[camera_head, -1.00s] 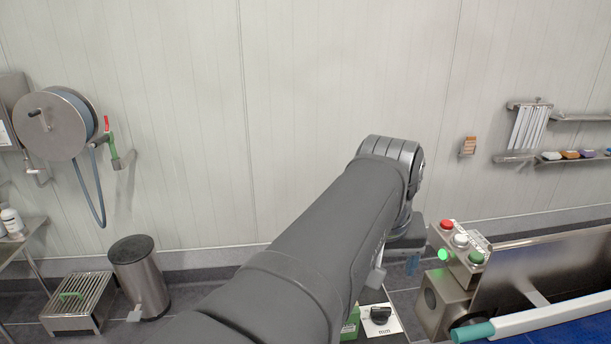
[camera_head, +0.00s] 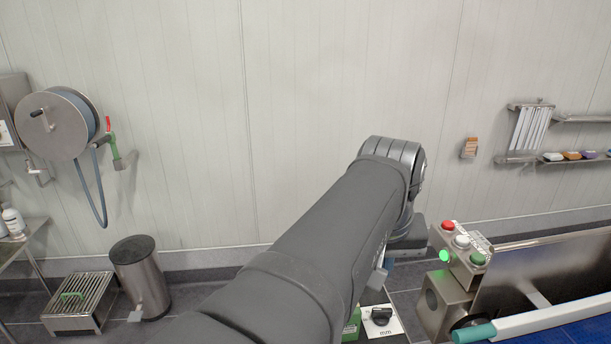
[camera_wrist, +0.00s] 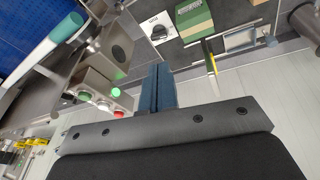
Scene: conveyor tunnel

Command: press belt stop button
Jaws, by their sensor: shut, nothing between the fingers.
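A steel control box (camera_head: 452,292) carries a red button (camera_head: 447,226), a white button (camera_head: 461,241) and a green button (camera_head: 477,259) in a row. A green lamp (camera_head: 445,256) on its side is lit. I cannot read the labels. In the wrist view the red button (camera_wrist: 118,114) is the nearest of the three to my gripper (camera_wrist: 158,72). My blue-grey fingers are shut, empty and apart from the buttons. In the head view my arm hides most of the gripper; a small bit of blue finger (camera_head: 389,265) shows left of the box.
The conveyor with its steel side plate (camera_head: 530,275) and a pale rail with a teal end (camera_head: 475,332) lies right of the box. A black dial on a white plate (camera_head: 380,316) and a green box (camera_wrist: 193,18) are nearby. The wall stands behind.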

